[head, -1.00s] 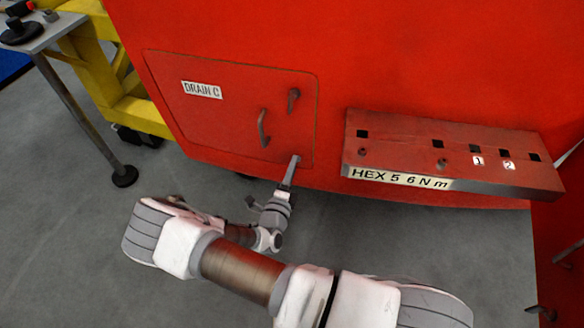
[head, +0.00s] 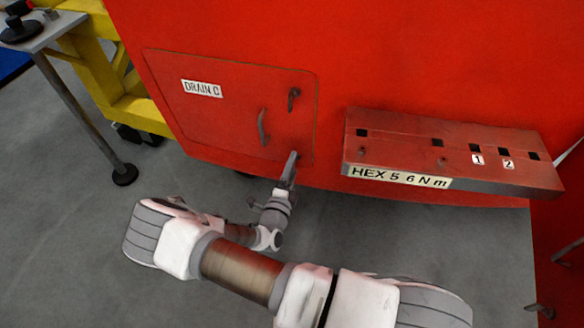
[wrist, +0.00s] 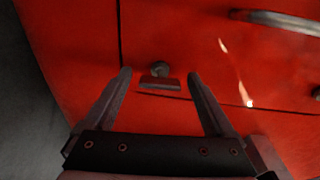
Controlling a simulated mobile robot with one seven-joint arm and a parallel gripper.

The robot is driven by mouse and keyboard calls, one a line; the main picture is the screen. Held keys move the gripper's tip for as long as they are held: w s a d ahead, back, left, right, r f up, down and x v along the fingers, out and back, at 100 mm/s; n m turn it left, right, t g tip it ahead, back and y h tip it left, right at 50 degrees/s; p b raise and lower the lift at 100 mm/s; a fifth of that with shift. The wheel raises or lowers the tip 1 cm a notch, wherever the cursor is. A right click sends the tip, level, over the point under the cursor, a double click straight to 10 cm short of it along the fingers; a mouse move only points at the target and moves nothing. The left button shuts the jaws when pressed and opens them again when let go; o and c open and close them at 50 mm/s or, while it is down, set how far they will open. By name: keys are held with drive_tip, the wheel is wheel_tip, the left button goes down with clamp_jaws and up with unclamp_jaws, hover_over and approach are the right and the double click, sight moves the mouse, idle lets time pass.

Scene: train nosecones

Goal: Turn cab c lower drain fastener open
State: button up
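The red drain C door (head: 215,120) fills the lower left of the red cab front. Its lower fastener (wrist: 160,83) is a small grey knob with a flat crossbar in the wrist view. The crossbar lies roughly level in that view, across the gap between the fingers. My gripper (wrist: 158,76) is open, with one finger on each side of the fastener and a visible gap on both sides. In the head view my gripper (head: 291,166) is at the door's lower right corner and hides the lower fastener. The upper fastener (head: 293,99) is above it.
A grey door handle (head: 263,127) is left of and above my gripper; it also shows in the wrist view (wrist: 280,21). A red ledge (head: 450,150) marked HEX 5 6 Nm juts out to the right. A yellow frame (head: 110,85) stands left.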

drive_tip(key=p+v, duration=0.1)
drive_tip(key=v, duration=1.6)
drive_tip(key=shift+s, duration=0.25)
drive_tip(key=shift+r, duration=0.1)
